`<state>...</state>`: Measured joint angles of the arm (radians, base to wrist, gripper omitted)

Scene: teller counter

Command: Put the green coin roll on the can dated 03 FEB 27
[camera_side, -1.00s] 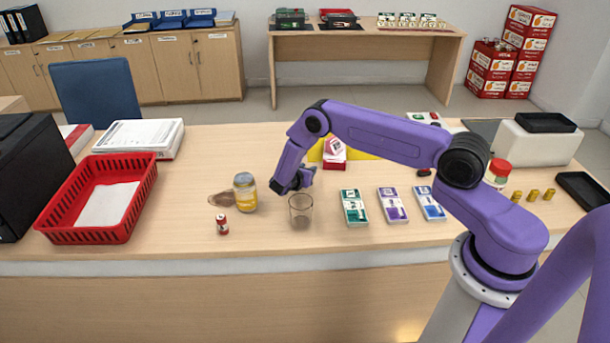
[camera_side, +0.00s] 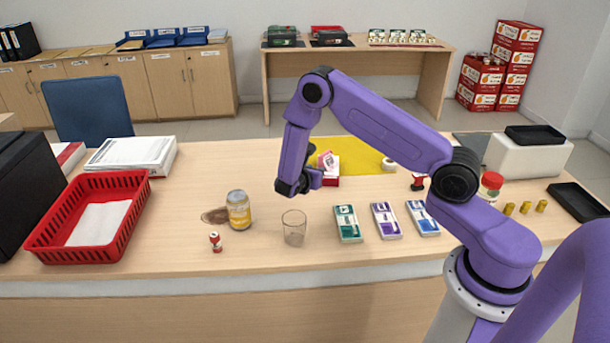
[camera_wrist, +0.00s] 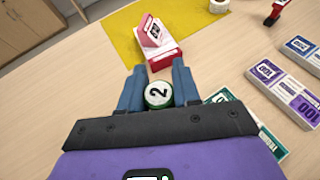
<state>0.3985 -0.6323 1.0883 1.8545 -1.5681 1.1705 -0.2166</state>
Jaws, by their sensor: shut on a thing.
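My gripper (camera_wrist: 157,78) is shut on the green coin roll (camera_wrist: 158,96), which has a white end marked 2 and sits between the two blue fingers. In the side view my gripper (camera_side: 307,182) is raised over the counter behind the clear glass, and the roll cannot be made out there. A small red-and-white can-like item (camera_side: 215,242) stands at the front left. No date 03 FEB 27 is readable on anything, so I cannot tell which is the dated can.
The clear glass (camera_side: 294,230) stands in front of my gripper. Banded note stacks (camera_side: 347,223) lie to its right. A red box with a card (camera_wrist: 165,58) is by the yellow mat (camera_wrist: 120,45). A red basket (camera_side: 135,190) is at left. Counter between basket and jar is mostly clear.

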